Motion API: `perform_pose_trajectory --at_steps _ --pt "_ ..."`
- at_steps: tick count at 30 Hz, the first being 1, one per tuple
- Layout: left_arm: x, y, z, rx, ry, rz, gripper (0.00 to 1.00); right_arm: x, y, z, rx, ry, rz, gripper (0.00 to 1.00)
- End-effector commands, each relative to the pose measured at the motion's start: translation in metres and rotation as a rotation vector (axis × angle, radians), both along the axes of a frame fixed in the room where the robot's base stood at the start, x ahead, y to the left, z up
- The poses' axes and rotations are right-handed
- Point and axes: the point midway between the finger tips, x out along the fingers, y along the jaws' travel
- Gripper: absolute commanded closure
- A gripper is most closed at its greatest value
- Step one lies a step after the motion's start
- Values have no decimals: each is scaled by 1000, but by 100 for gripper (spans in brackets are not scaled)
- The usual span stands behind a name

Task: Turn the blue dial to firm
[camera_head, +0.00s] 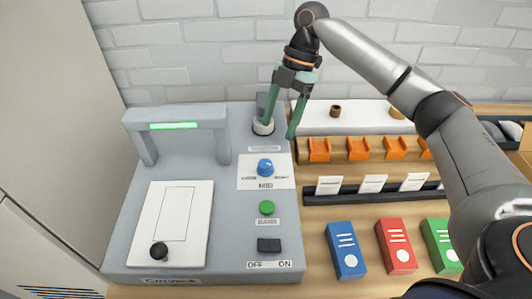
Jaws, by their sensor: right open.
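The blue dial (264,167) sits on a white label plate (279,181) on the grey machine. The plate reads MID below the dial, with smaller words to its left and right that are too small to read surely. I cannot tell which way the dial points. My right gripper (278,131) has green fingers, is open and empty, and hangs above and behind the dial, apart from it. My left gripper is not in view.
The grey machine (122,240) also carries a green button (267,207), a black OFF/ON switch (268,245), a black knob (159,250) and an arch with a lit green bar (172,126). Blue (346,250), red (397,246) and green (441,244) boxes stand to the right.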

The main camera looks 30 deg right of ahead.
Motion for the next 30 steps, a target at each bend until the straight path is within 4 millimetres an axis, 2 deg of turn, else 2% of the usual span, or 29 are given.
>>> perform_pose_trajectory --at_steps 1,6,13,18,26,30 --pt "-1 0 -1 0 2 0 50 -2 4 -12 -2 4 2 29" --pt "-1 0 -1 0 2 -1 50 -7 17 -44 -1 4 1 29" --pt "-1 0 0 0 2 -1 50 -11 30 -77 0 3 1 29" --pt "-1 0 0 0 2 -1 50 -12 35 -87 0 1 0 29" --pt "0 0 0 0 1 0 50 -12 35 -89 0 1 1 29" --pt "0 0 0 0 1 0 50 -12 35 -89 0 1 0 41"
